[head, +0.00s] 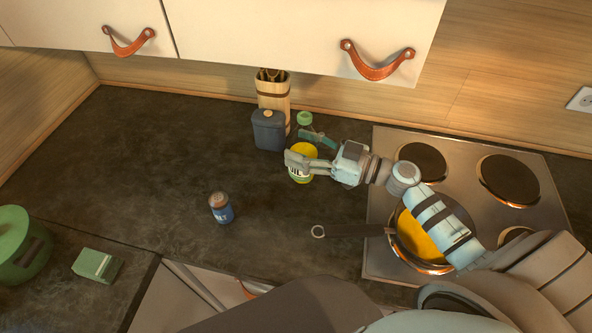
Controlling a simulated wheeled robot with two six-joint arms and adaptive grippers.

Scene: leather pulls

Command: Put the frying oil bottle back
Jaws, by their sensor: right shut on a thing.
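A yellow bottle (304,150) with a pale green label, seemingly the frying oil bottle, is near the back of the dark counter, left of the stove. My right gripper (298,162) is shut on it from the right, and its fingers cover the middle of the bottle. I cannot tell whether its base touches the counter. My left gripper is not in view.
A dark blue canister (268,131), a wooden utensil holder (273,92) and a green-capped bottle (305,119) stand close behind. A blue jar (221,209) stands front left. A frying pan (405,258) sits on the stove (385,145). The left counter is mostly clear.

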